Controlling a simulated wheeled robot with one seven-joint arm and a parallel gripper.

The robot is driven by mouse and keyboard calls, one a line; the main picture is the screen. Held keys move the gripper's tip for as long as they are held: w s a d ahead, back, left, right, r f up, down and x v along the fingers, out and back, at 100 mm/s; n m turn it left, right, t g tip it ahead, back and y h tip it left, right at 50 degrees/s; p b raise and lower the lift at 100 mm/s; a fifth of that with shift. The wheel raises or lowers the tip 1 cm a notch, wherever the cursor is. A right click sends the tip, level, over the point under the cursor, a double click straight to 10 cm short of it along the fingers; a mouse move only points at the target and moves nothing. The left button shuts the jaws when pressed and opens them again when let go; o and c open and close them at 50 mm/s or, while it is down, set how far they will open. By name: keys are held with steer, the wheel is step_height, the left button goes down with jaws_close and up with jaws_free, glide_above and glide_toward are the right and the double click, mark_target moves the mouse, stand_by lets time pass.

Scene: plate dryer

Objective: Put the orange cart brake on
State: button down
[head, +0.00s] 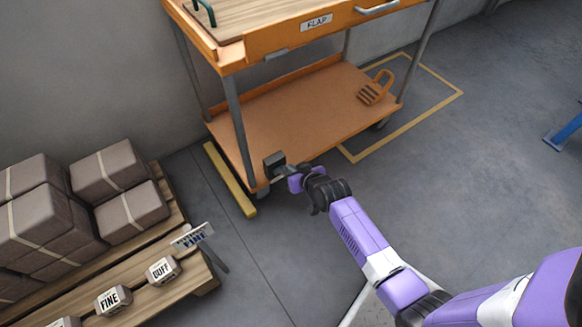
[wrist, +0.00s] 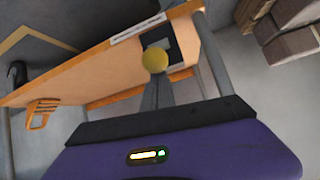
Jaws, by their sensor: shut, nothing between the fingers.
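The orange cart (head: 290,110) stands at the top of the head view, with a drawer labelled FLAP above a low orange shelf. A dark square block (head: 274,158) sits at the shelf's front left corner, by the caster. In the wrist view, a round yellow knob (wrist: 155,60) shows in front of a dark plate (wrist: 186,45) at the orange cart's edge. It looks like the brake control, but its setting cannot be told. My gripper (head: 287,172) is shut and empty beside that corner. In the wrist view its fingers (wrist: 155,82) point at the knob; whether they touch is unclear.
An orange slotted object (head: 376,88) lies on the shelf's right end. A yellow bar (head: 230,180) lies on the floor left of the cart. A pallet (head: 190,291) with wrapped blocks and labelled weights stands at lower left. Floor to the right is mostly clear.

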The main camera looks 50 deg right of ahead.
steer(key=shift+f, duration=0.15)
steer(key=b, duration=0.1)
steer(key=s+f+t+b, duration=0.1)
steer(key=b, duration=0.1)
steer(key=shift+s+a+f+h, duration=0.2)
steer(key=shift+a+f+h, duration=0.05)
steer(key=shift+f+h, duration=0.05)
steer(key=s+a+f+b, duration=0.1)
steer(key=s+f+b, duration=0.2)
steer(key=f, duration=0.5)
steer(key=shift+s+f+b, duration=0.2)
steer(key=shift+s+b, duration=0.1)
steer(key=shift+b, duration=0.55)
steer(key=shift+a, duration=0.1)
step_height(320, 180, up, 6)
steer(key=w+d+p, duration=0.1)
steer(key=p, duration=0.3)
steer(key=s+a+f+p, duration=0.2)
steer(key=s, duration=0.6)
steer(key=shift+s+a+t, duration=0.35)
steer(key=shift+t, duration=0.05)
